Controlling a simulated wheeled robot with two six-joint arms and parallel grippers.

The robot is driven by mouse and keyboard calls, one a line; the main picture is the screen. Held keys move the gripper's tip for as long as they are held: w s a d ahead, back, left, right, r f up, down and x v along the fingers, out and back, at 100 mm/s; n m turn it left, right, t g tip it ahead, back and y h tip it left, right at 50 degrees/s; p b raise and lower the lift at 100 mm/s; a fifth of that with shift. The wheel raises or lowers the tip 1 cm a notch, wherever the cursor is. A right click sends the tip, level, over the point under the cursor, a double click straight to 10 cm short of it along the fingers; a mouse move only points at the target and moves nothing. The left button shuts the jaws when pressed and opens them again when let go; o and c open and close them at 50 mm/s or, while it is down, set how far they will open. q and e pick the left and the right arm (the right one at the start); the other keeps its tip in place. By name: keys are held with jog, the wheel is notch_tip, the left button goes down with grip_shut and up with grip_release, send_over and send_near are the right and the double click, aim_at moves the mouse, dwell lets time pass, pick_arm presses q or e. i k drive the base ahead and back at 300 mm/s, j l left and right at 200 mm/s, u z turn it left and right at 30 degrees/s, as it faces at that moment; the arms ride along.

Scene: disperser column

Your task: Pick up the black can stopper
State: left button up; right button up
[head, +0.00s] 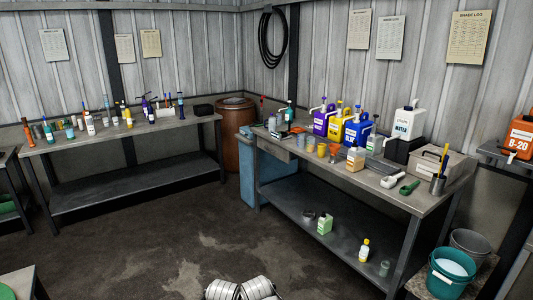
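I cannot make out the black can stopper for certain. A small dark round piece (308,216) lies on the lower shelf of the right bench, but it is too small to identify. Neither of my grippers shows; only pale ribbed parts, apparently my own, appear at the bottom edge of the head view.
The right bench (419,203) holds purple, yellow, blue and white jugs, cups and scoops. A long left bench (95,142) holds many small bottles and a black box (203,109). A rusty drum (237,148) stands between. Teal bucket (450,274) is front right. The middle floor is clear.

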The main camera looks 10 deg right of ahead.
aim_at(355, 155)
jog(key=i+j+z, duration=0.15)
jog(key=i+z, duration=0.2)
jog(key=i+j+z, duration=0.7)
